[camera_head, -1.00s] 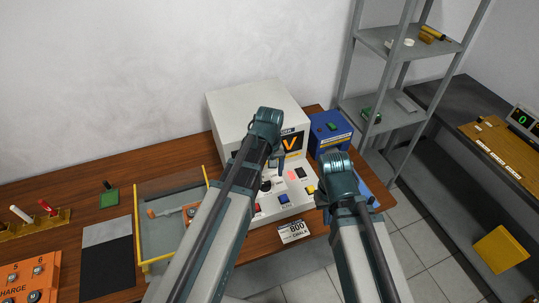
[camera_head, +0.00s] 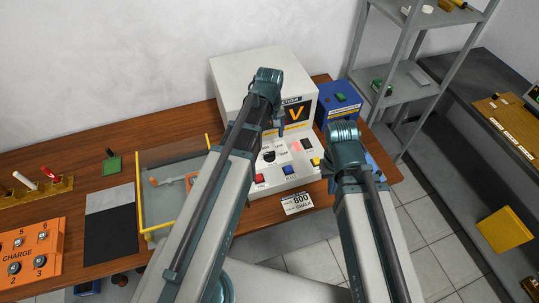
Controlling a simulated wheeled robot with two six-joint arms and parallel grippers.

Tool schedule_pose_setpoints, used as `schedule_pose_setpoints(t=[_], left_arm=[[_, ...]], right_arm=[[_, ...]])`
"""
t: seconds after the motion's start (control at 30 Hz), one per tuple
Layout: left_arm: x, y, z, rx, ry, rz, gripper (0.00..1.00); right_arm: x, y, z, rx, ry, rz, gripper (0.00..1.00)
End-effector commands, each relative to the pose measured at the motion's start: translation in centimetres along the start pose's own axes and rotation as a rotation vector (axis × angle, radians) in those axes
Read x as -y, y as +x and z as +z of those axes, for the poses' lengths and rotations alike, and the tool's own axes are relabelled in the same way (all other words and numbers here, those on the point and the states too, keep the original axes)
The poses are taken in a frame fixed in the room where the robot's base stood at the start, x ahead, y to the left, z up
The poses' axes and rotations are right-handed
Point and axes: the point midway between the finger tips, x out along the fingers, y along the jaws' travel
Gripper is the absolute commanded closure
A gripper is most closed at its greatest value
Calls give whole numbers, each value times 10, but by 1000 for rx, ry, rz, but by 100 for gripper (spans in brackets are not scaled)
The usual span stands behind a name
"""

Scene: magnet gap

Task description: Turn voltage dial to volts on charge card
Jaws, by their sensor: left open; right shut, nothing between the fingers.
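A white machine (camera_head: 228,82) stands on the wooden table with an orange "V" display (camera_head: 296,113). On its sloped panel is a black dial (camera_head: 269,156) on a white face, partly hidden by my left arm; its pointer setting is too small to read. The charge card (camera_head: 298,203) lies at the panel's front and reads 800 and CHALK. My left gripper (camera_head: 281,131) is open, above and behind the dial, apart from it, mostly hidden by its wrist. My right gripper (camera_head: 329,173) is shut and empty at the panel's right side, largely hidden by its wrist.
Red (camera_head: 260,178), blue (camera_head: 288,169) and yellow (camera_head: 316,162) buttons line the panel. A blue box (camera_head: 340,97) stands right of the machine. A yellow-rimmed clear tray (camera_head: 140,205), an orange charge box (camera_head: 28,250) and a grey-black mat (camera_head: 108,235) lie left. A metal shelf (camera_head: 405,75) stands right.

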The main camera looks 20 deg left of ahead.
Motion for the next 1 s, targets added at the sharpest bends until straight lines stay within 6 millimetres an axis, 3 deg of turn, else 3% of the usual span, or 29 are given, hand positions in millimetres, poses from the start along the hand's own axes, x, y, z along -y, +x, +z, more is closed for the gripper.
schedule_pose_setpoints(t=[0.03, 0.6, 1.0], left_arm=[[0, 15, 0, 0, 0, 0, 15], [0, 89, 0, 0, 0, 0, 15], [0, 94, 0, 0, 0, 0, 15]], right_arm=[[2, 15, -1, 0, 0, 0, 100], [8, 88, -5, 0, 2, 0, 100], [9, 93, -6, 0, 2, 0, 100]])
